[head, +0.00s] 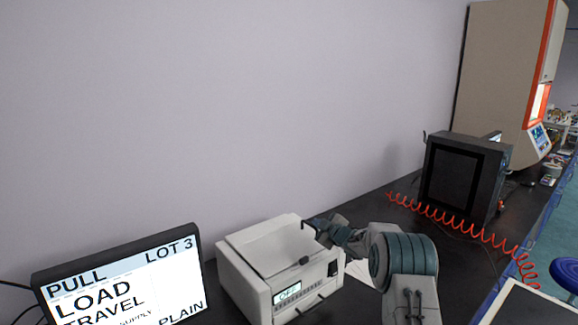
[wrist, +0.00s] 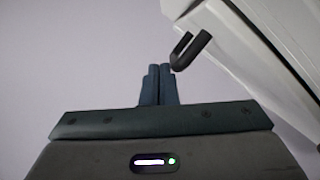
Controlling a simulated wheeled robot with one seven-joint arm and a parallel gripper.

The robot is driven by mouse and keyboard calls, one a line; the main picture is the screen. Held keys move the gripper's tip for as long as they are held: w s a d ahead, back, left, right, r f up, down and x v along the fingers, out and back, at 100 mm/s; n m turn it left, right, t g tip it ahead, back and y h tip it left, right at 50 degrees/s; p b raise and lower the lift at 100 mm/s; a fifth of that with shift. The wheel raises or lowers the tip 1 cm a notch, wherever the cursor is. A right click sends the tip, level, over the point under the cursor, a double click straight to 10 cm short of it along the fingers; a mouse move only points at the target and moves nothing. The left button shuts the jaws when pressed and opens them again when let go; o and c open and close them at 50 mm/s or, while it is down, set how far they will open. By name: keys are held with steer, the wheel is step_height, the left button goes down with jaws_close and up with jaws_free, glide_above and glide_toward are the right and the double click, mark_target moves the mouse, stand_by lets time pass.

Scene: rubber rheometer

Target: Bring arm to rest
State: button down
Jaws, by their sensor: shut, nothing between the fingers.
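My gripper (wrist: 159,70) shows in the wrist view with its two fingers together and nothing between them. In the head view my arm reaches in from the lower right, and its end is over the right side of a white boxy machine (head: 240,282). In the wrist view a dark hook-shaped handle (wrist: 188,50) is just right of my fingertips, on the white machine's edge (wrist: 262,50). I cannot tell whether the fingers touch the handle.
A monitor (head: 125,290) reading LOT 3 stands at the lower left. A dark boxy unit (head: 462,178) stands on the black bench (head: 375,212), with a red coiled hose (head: 455,228) in front of it. A tall beige and orange machine (head: 500,70) stands at the far right. A wall runs behind.

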steer(key=shift+x, duration=0.95)
steer(key=shift+s, duration=0.1)
